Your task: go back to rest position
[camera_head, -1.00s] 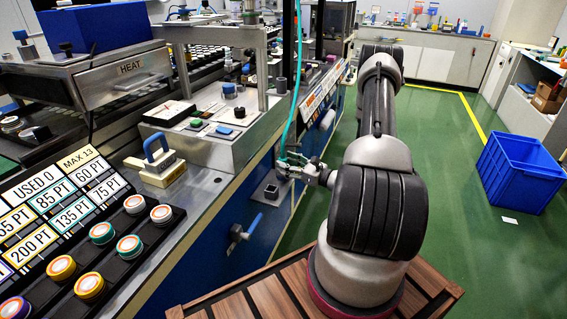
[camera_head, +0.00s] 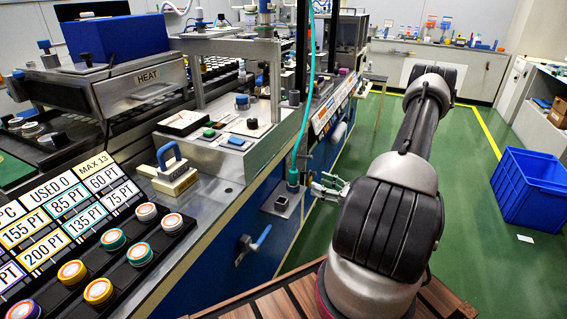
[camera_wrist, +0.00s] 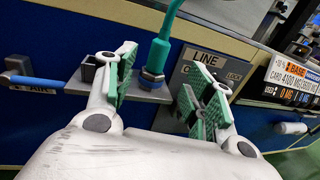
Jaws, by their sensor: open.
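My gripper (camera_head: 328,187) is open and empty, to the right of the machine's front panel in the head view. In the wrist view the green-padded fingers of my gripper (camera_wrist: 167,90) stand wide apart. The green hose (camera_wrist: 168,30) ends in a connector with a blue nut (camera_wrist: 152,79), seated at a metal bracket beyond the fingers. The green hose (camera_head: 306,115) hangs down beside the machine in the head view, apart from my fingers. A black square socket (camera_wrist: 90,68) sits on the bracket left of the connector.
The machine bench with its blue front panel (camera_head: 232,262) runs along the left of my arm. A blue-handled valve (camera_head: 252,245) sticks out from it. A blue crate (camera_head: 533,188) stands on the floor at right. Green floor (camera_head: 475,245) between is clear.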

